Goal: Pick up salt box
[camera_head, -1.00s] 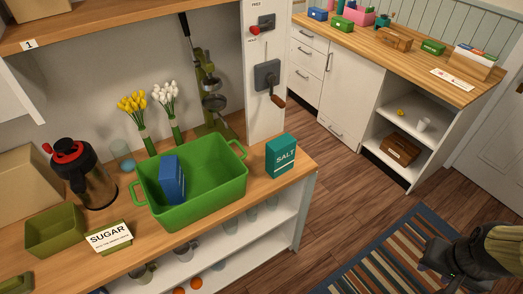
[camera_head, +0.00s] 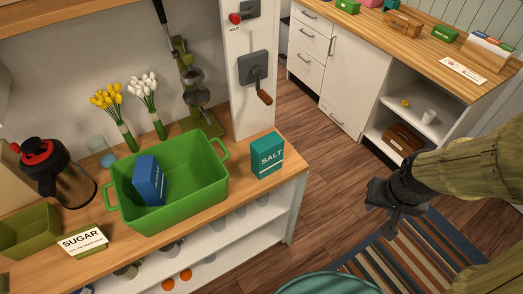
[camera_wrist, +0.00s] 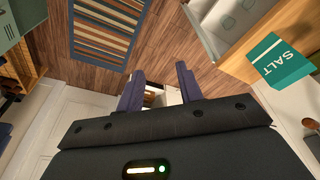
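The teal salt box (camera_head: 267,156) stands upright on the wooden counter near its right end, just right of the green bin. In the wrist view the salt box (camera_wrist: 280,62) shows at the right edge, away from the fingers. My gripper (camera_head: 385,218) is over the floor and striped rug, to the right of the counter and well apart from the box. In the wrist view my gripper's two fingers (camera_wrist: 160,88) are spread apart with nothing between them.
The green bin (camera_head: 205,203) holds a blue box (camera_head: 149,181). A SUGAR card (camera_head: 82,240), a coffee press (camera_head: 62,177) and flower vases stand further left. A post with a cranked grinder (camera_head: 254,70) rises behind the salt box.

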